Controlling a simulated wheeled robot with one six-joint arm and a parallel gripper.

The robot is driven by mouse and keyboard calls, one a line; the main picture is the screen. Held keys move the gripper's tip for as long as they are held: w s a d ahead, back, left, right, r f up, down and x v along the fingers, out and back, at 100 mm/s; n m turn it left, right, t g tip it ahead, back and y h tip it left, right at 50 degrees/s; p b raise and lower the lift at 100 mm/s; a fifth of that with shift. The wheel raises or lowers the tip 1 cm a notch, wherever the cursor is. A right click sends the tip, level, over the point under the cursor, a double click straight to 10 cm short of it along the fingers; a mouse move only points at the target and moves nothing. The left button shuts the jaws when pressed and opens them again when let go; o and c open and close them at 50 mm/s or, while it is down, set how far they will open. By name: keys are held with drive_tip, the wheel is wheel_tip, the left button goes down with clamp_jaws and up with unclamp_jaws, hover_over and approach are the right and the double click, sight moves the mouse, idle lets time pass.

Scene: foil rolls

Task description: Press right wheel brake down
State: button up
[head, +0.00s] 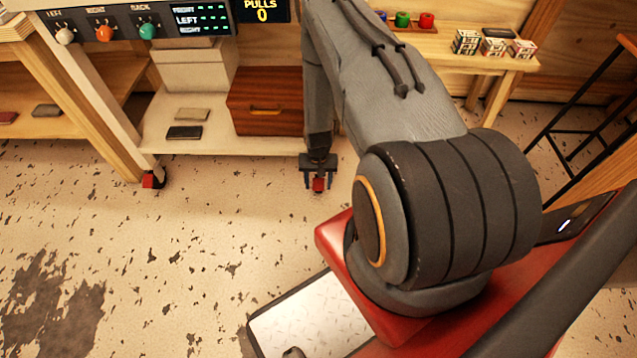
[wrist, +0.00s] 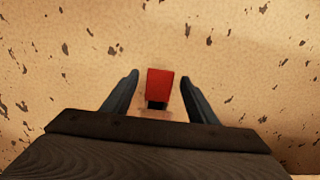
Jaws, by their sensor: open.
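The right wheel brake is a small red pedal (head: 319,185) low at the cart's right front leg, close to the floor. It also shows in the wrist view as a red block (wrist: 160,84) with a dark part below it. My gripper (head: 318,172) is open and points down around the pedal in the head view. In the wrist view its two dark fingers (wrist: 158,92) stand on either side of the red pedal, with a gap on each side. I cannot tell how high the fingertips are above it. My arm hides the leg and wheel above.
The left wheel's red brake (head: 152,181) is at the cart's left leg. The cart's lower shelf (head: 215,143) holds a wooden box (head: 266,101), a pale box (head: 195,66) and flat pieces. A console (head: 140,22) is above. The floor in front is clear.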

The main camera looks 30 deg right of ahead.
drive_tip(key=c, duration=1.1)
drive_tip(key=shift+o, duration=0.2)
drive_tip(key=shift+a+p, duration=0.1)
drive_tip(key=shift+p, duration=0.25)
drive_tip(key=shift+s+a+f+t+p, duration=0.1)
drive_tip(key=shift+s+a+t+p, duration=0.05)
drive_tip(key=shift+t+p, duration=0.4)
drive_tip(key=p, duration=0.1)
drive_tip(key=t+h+p, duration=0.1)
drive_tip(key=p, duration=0.1)
drive_tip(key=shift+s+a+f, duration=0.1)
drive_tip(key=shift+s+f, duration=0.15)
drive_tip(key=shift+f, duration=0.05)
drive_tip(key=shift+f+t+h+p, duration=0.6)
drive_tip(key=shift+t+h+p, duration=0.05)
drive_tip(key=shift+t+h, duration=0.1)
drive_tip(key=shift+f+t+h, duration=0.25)
drive_tip(key=shift+t+h, duration=0.1)
drive_tip(key=shift+t, duration=0.15)
